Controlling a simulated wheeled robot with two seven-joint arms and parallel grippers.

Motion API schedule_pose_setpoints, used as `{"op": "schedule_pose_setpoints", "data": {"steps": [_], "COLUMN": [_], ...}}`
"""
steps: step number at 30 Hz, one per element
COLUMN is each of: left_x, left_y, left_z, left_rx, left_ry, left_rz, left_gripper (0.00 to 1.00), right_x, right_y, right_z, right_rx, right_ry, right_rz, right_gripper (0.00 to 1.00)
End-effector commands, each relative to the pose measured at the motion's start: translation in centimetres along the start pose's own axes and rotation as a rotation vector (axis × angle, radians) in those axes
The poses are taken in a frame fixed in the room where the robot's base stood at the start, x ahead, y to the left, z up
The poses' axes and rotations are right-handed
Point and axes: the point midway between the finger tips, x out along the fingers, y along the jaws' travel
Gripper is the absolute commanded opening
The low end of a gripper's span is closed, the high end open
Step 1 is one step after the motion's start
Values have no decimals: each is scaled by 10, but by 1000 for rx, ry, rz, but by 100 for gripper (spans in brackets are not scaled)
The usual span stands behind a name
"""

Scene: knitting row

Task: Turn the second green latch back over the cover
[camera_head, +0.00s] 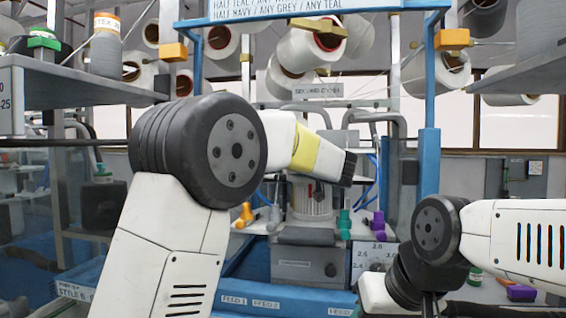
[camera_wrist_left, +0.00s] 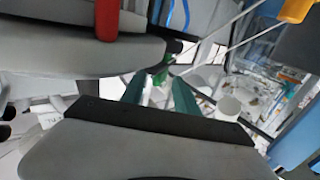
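In the left wrist view, a small green piece (camera_wrist_left: 161,72), which looks like a latch, lies in the gap between my left gripper's two teal fingers (camera_wrist_left: 160,92). The fingers are apart. I cannot tell whether either touches it. In the head view my white left arm with a yellow band reaches over the machine, and its fingers cannot be made out. A dark grey cover (camera_head: 303,237) sits at the middle of the machine. An upright teal piece (camera_head: 345,224) stands to its right; I cannot tell if it is a latch. My right arm is bent at the right, its fingers out of view.
An orange piece (camera_head: 245,214) stands left of the cover and a purple piece (camera_head: 377,226) to its right. Yarn cones (camera_head: 106,48) stand on the shelf at upper left. A red cylinder (camera_wrist_left: 107,20) shows in the left wrist view.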

Motion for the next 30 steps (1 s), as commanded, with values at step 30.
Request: {"op": "schedule_pose_setpoints", "data": {"steps": [30], "left_x": [0], "left_y": [0], "left_z": [0], "left_rx": [0], "left_ry": [1], "left_rz": [1], "left_gripper": [0], "right_x": [0], "right_y": [0], "right_z": [0], "right_rx": [0], "right_ry": [0], "right_rz": [0], "right_gripper": [36]}}
